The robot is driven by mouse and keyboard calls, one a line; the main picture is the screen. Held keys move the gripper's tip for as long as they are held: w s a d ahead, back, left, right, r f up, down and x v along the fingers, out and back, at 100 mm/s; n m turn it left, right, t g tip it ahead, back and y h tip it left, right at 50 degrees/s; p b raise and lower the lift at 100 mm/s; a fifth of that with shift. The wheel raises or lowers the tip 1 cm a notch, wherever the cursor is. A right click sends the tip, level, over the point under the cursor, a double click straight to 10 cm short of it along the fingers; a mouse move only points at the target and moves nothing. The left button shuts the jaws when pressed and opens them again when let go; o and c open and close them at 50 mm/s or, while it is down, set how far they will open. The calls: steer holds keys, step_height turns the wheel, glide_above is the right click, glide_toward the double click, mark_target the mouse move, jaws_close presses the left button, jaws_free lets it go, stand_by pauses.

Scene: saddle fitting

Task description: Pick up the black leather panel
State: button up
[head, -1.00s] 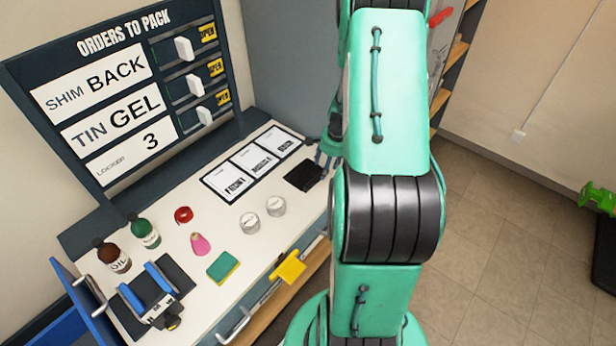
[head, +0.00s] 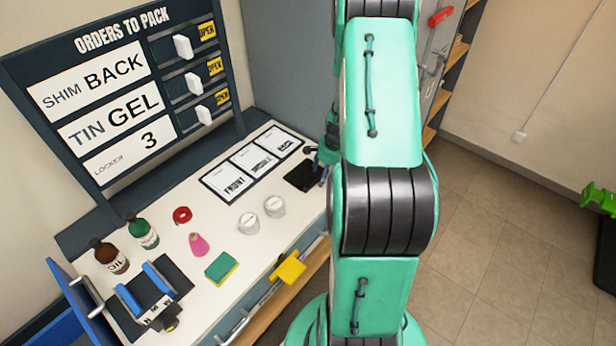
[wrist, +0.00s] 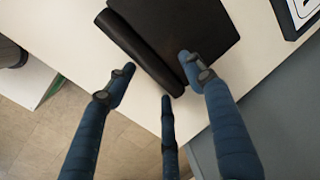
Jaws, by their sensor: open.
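The black leather panel (head: 303,176) lies on the white counter near its right end, in front of the labelled cards. In the wrist view the panel (wrist: 195,30) is a flat dark sheet with a thick rolled edge along one side. My gripper (wrist: 157,85) is open, its blue fingers spread around the end of the rolled edge. One fingertip is over the sheet side and another is on the opposite side; I cannot tell whether they touch it. In the head view my gripper (head: 322,165) is small and partly hidden by my arm, at the panel's right.
Cards marked FRONT, MIDDLE and BACK (head: 256,160) lie behind the panel. An order board (head: 120,90) rises behind. The counter's edge is close to the panel.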

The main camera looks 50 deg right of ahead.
jaws_close()
stand_by(0.3)
step_height(320, 180, up, 10)
steer(key=p, duration=0.2)
stand_by(0.5)
stand_by(0.4)
